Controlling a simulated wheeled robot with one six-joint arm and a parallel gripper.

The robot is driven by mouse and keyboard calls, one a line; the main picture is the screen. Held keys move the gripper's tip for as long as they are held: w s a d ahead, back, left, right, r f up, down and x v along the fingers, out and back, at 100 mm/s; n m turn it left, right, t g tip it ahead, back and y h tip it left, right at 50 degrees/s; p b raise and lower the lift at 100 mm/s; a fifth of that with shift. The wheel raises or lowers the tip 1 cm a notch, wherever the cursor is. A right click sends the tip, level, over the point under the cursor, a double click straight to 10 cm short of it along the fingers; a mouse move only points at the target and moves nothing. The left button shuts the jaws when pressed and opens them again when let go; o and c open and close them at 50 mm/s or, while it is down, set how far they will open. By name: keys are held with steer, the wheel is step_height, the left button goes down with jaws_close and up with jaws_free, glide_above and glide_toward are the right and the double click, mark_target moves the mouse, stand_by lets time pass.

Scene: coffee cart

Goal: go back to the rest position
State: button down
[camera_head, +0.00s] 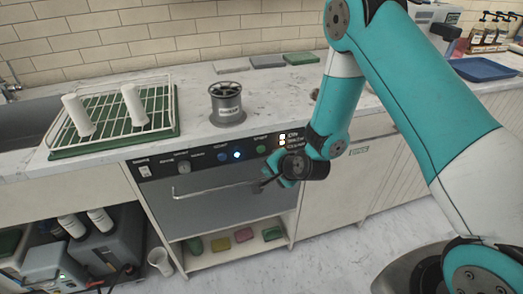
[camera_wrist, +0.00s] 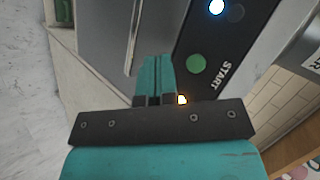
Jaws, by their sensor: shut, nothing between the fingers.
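My gripper (camera_head: 262,186) is in front of the right part of the dishwasher's front, just below its control panel. In the wrist view my gripper (camera_wrist: 155,62) is shut, its teal fingers together with nothing between them. The dishwasher (camera_head: 222,207) has a closed-looking door with a long bar handle (camera_head: 205,190). Its panel has a lit blue-white button and a green START button (camera_wrist: 196,64). Whether the fingertips touch the machine, I cannot tell.
A wire rack (camera_head: 172,100) with two white cups on a green tray stands on the counter at left. A grey cylindrical container (camera_head: 227,103) stands above the machine. A blue tray (camera_head: 484,69) lies at far right. The floor at front is clear.

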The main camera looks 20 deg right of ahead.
stand_by(0.3)
steer(key=s+a+r+n+g+y, duration=0.1)
steer(key=s+a+r+n+g, duration=0.15)
steer(key=s+r+n, duration=0.45)
steer(key=s+a+r+n+g+y, duration=0.1)
steer(key=s+a+r+n+g, duration=0.2)
steer(key=r, duration=0.8)
steer(key=s+r+n+g, duration=0.1)
steer(key=s+r+n, duration=0.1)
steer(key=s, duration=0.4)
steer(key=s+d+r+n+g+h, duration=0.1)
steer(key=s+r+n, duration=0.2)
steer(key=s, duration=0.3)
steer(key=s+r+n+g, duration=0.1)
steer(key=s+r+n, duration=0.2)
steer(key=s, duration=0.3)
steer(key=shift+s+d+r+h, duration=0.2)
steer(key=shift+s+r+h, duration=0.15)
steer(key=shift+r, duration=0.55)
